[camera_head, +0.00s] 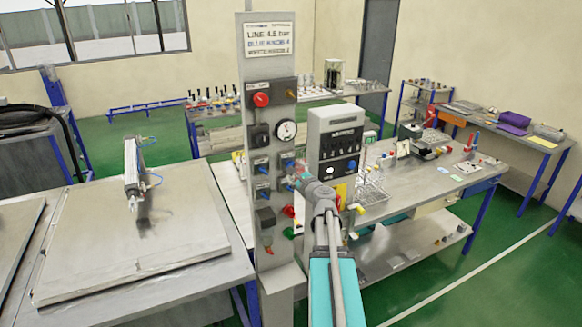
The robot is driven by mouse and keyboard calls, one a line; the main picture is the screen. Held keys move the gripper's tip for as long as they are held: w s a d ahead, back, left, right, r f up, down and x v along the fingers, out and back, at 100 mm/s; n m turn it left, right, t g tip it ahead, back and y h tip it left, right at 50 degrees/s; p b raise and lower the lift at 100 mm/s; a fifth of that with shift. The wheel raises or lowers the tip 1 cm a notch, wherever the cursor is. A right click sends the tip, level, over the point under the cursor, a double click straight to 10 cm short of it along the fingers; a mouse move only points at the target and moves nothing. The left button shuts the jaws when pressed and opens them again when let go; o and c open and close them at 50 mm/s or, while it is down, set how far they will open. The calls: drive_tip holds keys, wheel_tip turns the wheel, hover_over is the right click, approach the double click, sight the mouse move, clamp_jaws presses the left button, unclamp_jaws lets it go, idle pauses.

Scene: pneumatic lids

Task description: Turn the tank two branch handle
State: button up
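A grey upright panel post (255,120) stands in the middle of the view and carries pneumatic fittings. Blue handles show on its left side, an upper one (262,169) and a lower one (263,196). Another blue-marked fitting (286,161) sits to their right, below the gauge. A red handle (289,211) and a green handle (289,233) are lower down. I cannot read which one belongs to tank two. My gripper (297,178) is at the right side of the panel, near the right-hand fitting. Its fingers are too small and partly hidden, so its opening and any contact are unclear.
A red knob (261,99) and round gauge (286,130) sit higher on the panel, under a sign (268,38). A grey control box (340,120) stands just right of the panel. A workbench (130,240) with a flat lid and cylinder (131,165) is left.

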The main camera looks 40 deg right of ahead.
drive_tip(key=shift+x, duration=2.1)
clamp_jaws()
